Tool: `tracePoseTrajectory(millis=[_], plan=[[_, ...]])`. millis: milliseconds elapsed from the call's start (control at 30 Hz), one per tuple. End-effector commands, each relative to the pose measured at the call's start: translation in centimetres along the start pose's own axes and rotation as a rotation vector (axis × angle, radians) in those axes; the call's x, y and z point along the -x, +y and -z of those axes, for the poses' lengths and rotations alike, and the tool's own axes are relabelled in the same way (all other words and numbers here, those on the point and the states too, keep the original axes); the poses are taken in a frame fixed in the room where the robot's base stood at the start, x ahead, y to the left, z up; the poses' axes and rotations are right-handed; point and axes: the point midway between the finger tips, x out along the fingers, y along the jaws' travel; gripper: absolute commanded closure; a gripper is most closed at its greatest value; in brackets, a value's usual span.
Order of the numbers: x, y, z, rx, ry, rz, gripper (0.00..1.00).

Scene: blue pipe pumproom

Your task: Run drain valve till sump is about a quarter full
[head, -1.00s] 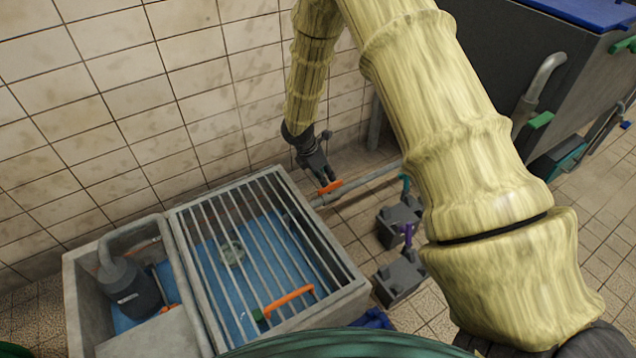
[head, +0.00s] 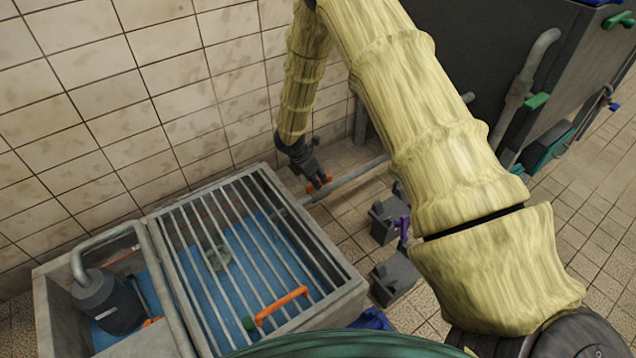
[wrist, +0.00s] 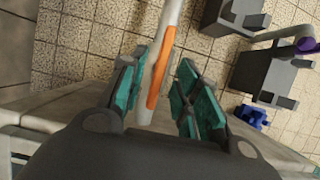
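The drain valve's orange lever (head: 312,187) sits on the grey pipe (head: 352,177) beside the sump. In the wrist view the lever (wrist: 161,70) lies along the pale pipe, between the teal-padded fingers of my gripper (wrist: 158,76). My gripper is open, with the lever closer to its left finger and a gap to the right one. In the head view my gripper (head: 318,180) is at the lever and partly hides it. The sump (head: 352,290) is a grey basin under a bar grate, with blue showing inside. Its exact fill level cannot be told.
A dark pump (head: 110,300) stands in the left compartment. Grey blocks (head: 394,275), one near a purple part, stand on the floor right of the sump. A dark tank (head: 440,70) stands behind my arm.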

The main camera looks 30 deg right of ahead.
Motion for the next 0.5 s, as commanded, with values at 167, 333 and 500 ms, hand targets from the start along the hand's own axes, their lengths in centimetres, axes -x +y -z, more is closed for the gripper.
tracePoseTrajectory(millis=[167,333,500], plan=[[-1.6,-0.1,-0.1,-0.003,0.0,0.0,0.68],[-2.0,-0.1,-0.2,-0.003,0.0,0.0,0.68],[-2.0,-0.1,-0.2,-0.003,0.0,0.0,0.68]])
